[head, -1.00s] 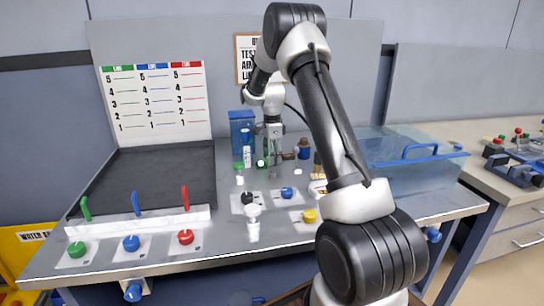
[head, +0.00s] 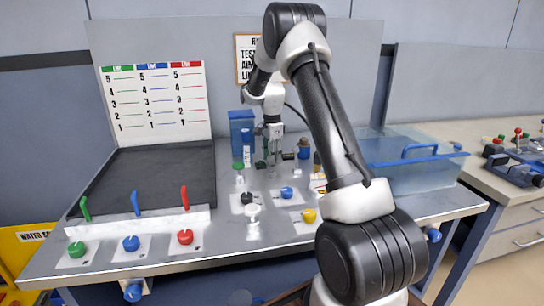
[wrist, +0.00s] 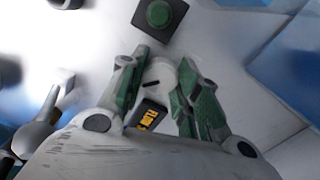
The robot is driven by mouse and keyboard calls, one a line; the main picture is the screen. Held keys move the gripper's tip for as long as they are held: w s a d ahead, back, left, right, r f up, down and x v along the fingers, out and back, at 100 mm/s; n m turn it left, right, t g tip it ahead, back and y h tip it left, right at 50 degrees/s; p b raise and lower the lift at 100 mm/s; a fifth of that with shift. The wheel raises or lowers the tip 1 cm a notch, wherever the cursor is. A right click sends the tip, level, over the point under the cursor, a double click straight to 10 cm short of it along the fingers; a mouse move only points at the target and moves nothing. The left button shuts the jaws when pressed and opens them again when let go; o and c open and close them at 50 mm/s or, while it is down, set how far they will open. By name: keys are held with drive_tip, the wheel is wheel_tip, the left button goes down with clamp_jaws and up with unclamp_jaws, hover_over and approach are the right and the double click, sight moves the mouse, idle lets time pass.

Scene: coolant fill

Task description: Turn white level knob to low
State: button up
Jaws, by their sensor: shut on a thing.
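The white level knob (wrist: 160,76) is a small round white knob with a dark pointer line, seen in the wrist view. My gripper (wrist: 157,82) has its green-padded fingers on either side of the knob and is shut on it. In the head view my gripper (head: 272,160) points straight down at the back of the bench, and the knob is hidden behind the fingers. A black label (wrist: 148,115) with yellow lettering lies just below the knob, partly covered by the gripper; its full text is not readable.
A green button on a black box (wrist: 158,15) sits just beyond the knob. A blue container (head: 241,128) stands behind, left of my gripper. Black (head: 248,197), blue (head: 287,192) and yellow (head: 309,215) knobs lie in front. A clear blue tank (head: 410,170) stands to the right.

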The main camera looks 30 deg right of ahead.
drive_tip(key=n, duration=0.7)
idle(0.6)
drive_tip(key=o, duration=1.1)
drive_tip(key=shift+c, duration=0.2)
drive_tip(key=shift+r, duration=0.1)
wheel_tip(320, 180, up, 12)
